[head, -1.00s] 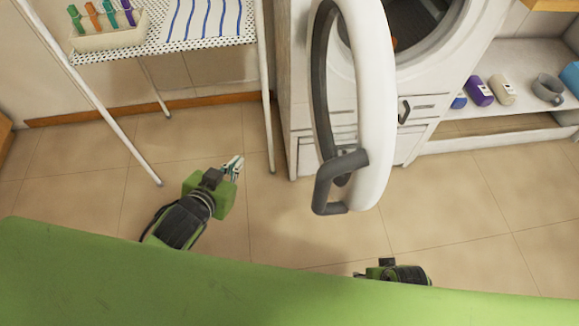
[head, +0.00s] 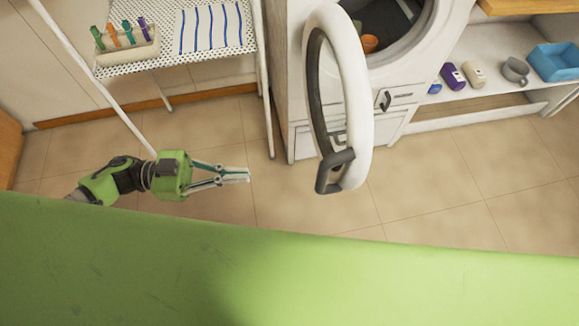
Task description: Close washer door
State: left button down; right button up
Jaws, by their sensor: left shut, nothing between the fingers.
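The white washer (head: 386,95) stands at the top centre right. Its round door (head: 357,110) is swung open toward me and stands edge-on, with a dark grey handle (head: 333,172) at its lower end. The drum opening (head: 385,28) is uncovered and an orange item (head: 369,43) shows inside. My left gripper (head: 247,175) is shut and empty, to the left of the door and apart from it, pointing right. My right gripper is not in view.
A perforated white rack (head: 185,55) with a striped cloth (head: 211,27) and a holder of coloured pegs (head: 126,48) stands at the left. A low shelf (head: 470,100) with bottles, a grey mug (head: 515,70) and a blue basket (head: 556,62) is at the right. Floor between is clear.

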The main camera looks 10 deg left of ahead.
pick_arm(q)
jog(key=w+d+p, duration=0.1)
jog(key=d+p, duration=0.2)
jog(key=d, duration=1)
jog(key=shift+w+d, duration=0.4)
